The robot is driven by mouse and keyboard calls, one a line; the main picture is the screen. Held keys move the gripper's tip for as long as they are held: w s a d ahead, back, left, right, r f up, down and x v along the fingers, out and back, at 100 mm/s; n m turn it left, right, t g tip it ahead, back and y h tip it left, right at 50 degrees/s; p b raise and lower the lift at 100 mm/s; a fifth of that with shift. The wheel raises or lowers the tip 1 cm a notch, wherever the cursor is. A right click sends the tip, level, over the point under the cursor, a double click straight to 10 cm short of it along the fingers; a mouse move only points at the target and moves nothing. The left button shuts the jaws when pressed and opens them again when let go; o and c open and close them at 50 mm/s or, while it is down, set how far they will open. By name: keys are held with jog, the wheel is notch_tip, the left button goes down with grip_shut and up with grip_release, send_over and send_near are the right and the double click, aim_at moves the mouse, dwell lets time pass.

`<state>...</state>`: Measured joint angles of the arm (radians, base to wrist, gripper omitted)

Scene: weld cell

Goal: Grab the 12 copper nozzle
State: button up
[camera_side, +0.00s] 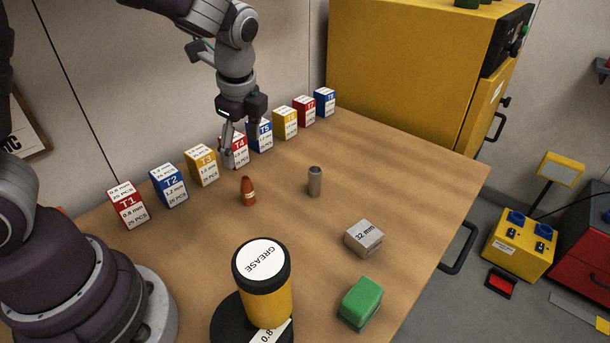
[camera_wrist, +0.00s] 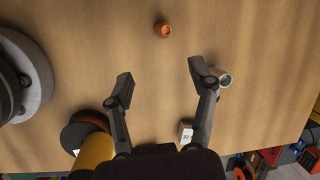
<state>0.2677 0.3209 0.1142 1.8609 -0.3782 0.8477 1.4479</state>
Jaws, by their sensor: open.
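The copper nozzle (camera_side: 248,192) stands upright on the wooden table in front of the row of boxes. It has a small marking that I cannot read. In the wrist view the nozzle (camera_wrist: 162,29) shows from above near the top edge, beyond my fingertips. My gripper (camera_side: 240,148) is above the table near the box row, its fingers in front of the T4 box. In the wrist view my gripper (camera_wrist: 161,79) is open, with only bare table showing between its fingers. It is apart from the nozzle.
A grey metal cylinder (camera_side: 314,181) stands right of the nozzle; the right finger partly overlaps it in the wrist view. Several labelled boxes (camera_side: 201,167) line the back. A 32 mm block (camera_side: 363,239), a green block (camera_side: 360,303) and a grease container (camera_side: 263,290) stand in front.

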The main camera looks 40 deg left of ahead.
aim_at(248, 184)
jog(key=a+f+m, duration=0.1)
jog(key=f, duration=0.3)
jog(key=w+a+f+m, duration=0.1)
jog(key=f+m, duration=0.1)
jog(key=f, duration=0.3)
jog(key=w+a+f+m+y, duration=0.1)
jog(key=a+f, duration=0.1)
jog(key=f, duration=0.2)
jog(key=shift+w+f+g, duration=0.1)
jog(key=shift+f+g, duration=0.15)
jog(key=shift+g, duration=0.15)
jog(key=shift+c, duration=0.2)
grip_shut()
